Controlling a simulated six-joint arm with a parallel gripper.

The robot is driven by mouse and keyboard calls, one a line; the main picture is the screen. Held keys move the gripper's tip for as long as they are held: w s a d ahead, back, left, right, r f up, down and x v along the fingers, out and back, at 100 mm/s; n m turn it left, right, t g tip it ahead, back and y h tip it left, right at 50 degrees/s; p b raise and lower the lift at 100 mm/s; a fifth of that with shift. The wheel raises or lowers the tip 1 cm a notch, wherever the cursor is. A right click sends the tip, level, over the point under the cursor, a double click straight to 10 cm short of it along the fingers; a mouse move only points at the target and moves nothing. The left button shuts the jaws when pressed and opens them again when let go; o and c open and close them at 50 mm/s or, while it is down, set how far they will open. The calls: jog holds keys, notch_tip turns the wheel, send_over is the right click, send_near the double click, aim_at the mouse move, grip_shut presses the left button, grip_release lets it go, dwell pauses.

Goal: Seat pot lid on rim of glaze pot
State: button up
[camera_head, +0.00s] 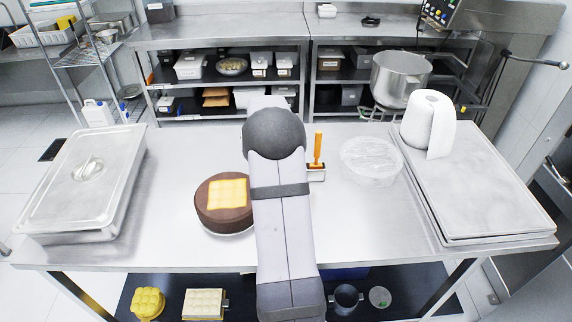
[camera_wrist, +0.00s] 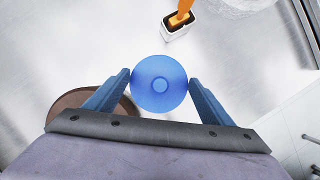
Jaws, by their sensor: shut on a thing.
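A round blue disc with a small raised knob in its middle, the pot lid (camera_wrist: 159,97), sits between the two blue fingers of my gripper (camera_wrist: 160,80). The fingers are shut on its left and right sides. Whatever lies under the lid is hidden. A small white square container (camera_wrist: 178,20) with brown contents and an orange handle standing in it is beyond the lid, apart from it; in the head view, it (camera_head: 316,175) is just right of my arm. No round pot is clearly seen, so I cannot tell where the glaze pot is. My arm hides lid and gripper in the head view.
A brown round cake (camera_head: 222,219) with a yellow square on top is just left of my arm. A clear wrapped round item (camera_head: 370,163) is to the right. A lidded steel pan (camera_head: 75,190) fills the left; trays (camera_head: 485,205) with a paper roll (camera_head: 428,122) fill the right.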

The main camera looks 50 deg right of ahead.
jog(key=shift+f+b, duration=0.95)
jog(key=shift+f, duration=1.5)
jog(key=shift+p, duration=1.05)
jog(key=shift+f+b, duration=0.5)
jog(key=shift+f, duration=0.5)
dwell(0.4)
jog(key=o, duration=1.1)
jog(key=shift+r, duration=0.1)
jog(key=shift+b+v, duration=1.2)
jog(key=shift+v, duration=2.4)
